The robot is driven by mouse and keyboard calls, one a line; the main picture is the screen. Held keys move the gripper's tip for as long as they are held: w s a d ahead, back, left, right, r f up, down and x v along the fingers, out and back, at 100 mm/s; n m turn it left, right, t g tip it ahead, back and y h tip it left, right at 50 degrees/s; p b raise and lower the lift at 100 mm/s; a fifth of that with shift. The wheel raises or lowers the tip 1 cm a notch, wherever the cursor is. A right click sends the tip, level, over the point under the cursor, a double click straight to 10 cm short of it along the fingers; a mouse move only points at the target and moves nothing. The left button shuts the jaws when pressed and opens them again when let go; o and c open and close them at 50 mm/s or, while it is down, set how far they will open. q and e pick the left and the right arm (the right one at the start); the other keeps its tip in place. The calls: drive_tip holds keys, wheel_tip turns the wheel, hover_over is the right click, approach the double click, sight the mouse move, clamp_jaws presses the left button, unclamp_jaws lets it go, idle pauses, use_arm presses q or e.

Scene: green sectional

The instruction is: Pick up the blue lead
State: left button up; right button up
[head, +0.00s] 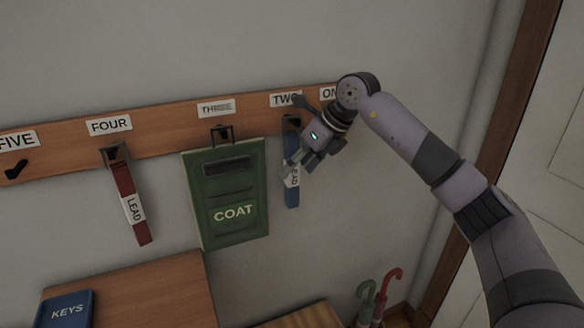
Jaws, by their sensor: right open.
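The blue lead (291,193) hangs from the hook under the label TWO on the wooden wall rail. It is a narrow blue strap with a white tag, partly hidden by my gripper. My right gripper (290,165) is open, with its fingers in front of or around the upper part of the blue lead. I cannot tell whether the fingers touch it. My left gripper is not in view.
A green COAT board (225,190) hangs close to the left, under THREE. A red lead (132,205) hangs under FOUR. The FIVE hook (15,169) is empty. Below are a wooden surface (150,290) with a blue KEYS tray (65,309), and umbrellas (375,295).

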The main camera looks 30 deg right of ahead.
drive_tip(key=shift+x, duration=0.75)
drive_tip(key=shift+r, duration=0.1)
drive_tip(key=shift+c, duration=0.4)
drive_tip(key=c, duration=0.9)
drive_tip(key=shift+r, duration=0.1)
drive_tip(key=shift+c, duration=0.5)
